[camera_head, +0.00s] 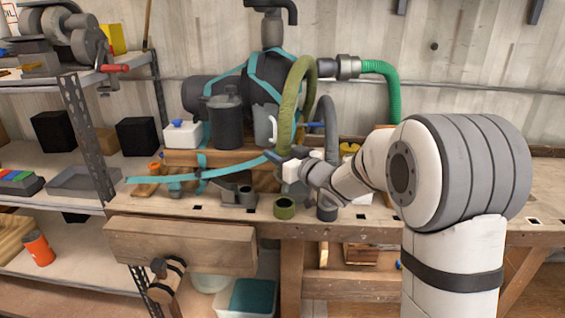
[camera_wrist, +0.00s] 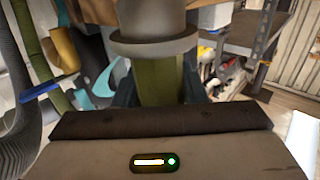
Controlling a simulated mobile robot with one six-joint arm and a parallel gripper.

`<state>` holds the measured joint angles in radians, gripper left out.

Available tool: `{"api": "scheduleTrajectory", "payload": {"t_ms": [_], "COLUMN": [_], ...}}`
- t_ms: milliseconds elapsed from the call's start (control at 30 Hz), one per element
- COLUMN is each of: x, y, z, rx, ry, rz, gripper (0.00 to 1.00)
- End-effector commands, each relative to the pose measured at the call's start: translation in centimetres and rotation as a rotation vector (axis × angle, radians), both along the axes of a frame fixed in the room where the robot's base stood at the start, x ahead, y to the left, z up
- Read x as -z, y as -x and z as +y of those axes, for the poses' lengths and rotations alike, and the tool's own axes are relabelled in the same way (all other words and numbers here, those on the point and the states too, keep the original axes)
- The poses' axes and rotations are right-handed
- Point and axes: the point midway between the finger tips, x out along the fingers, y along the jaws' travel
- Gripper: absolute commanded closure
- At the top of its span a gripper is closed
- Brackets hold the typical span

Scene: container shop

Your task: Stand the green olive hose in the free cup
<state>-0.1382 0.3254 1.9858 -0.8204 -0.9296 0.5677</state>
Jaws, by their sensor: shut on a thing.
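The olive green hose (camera_head: 287,112) arches upward above the bench in the head view, in front of the dark tank apparatus. My gripper (camera_head: 284,160) is shut on its lower part. In the wrist view, a straight olive length (camera_wrist: 162,82) with a grey collar (camera_wrist: 152,42) stands between my dark fingers (camera_wrist: 160,92). An olive-green cup (camera_head: 285,208) with an open, empty-looking mouth stands on the bench below my gripper. A dark grey cup (camera_head: 327,213) stands to its right, with a grey hose (camera_head: 331,130) rising from it. The held hose's lower end is unclear.
A teal strap (camera_head: 235,171) crosses the bench to the left. Small grey fittings (camera_head: 237,195) stand left of the olive cup. A bright green hose (camera_head: 394,95) hangs behind my arm. A loaded shelf (camera_head: 85,160) is on the left.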

Motion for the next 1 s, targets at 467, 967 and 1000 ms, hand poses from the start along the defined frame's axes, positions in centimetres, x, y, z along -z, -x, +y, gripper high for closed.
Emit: {"api": "scheduleTrajectory", "payload": {"t_ms": [467,967,1000], "x": [2.8,6.9,6.9], "y": [-0.1,-0.2,-0.2], "z": [-0.4,-0.5,-0.5], "rx": [0.006,0.009,0.009], "ry": [-0.001,-0.001,-0.001], "rz": [-0.001,0.0,0.0], "gripper": [0.9,0.9,0.9]}}
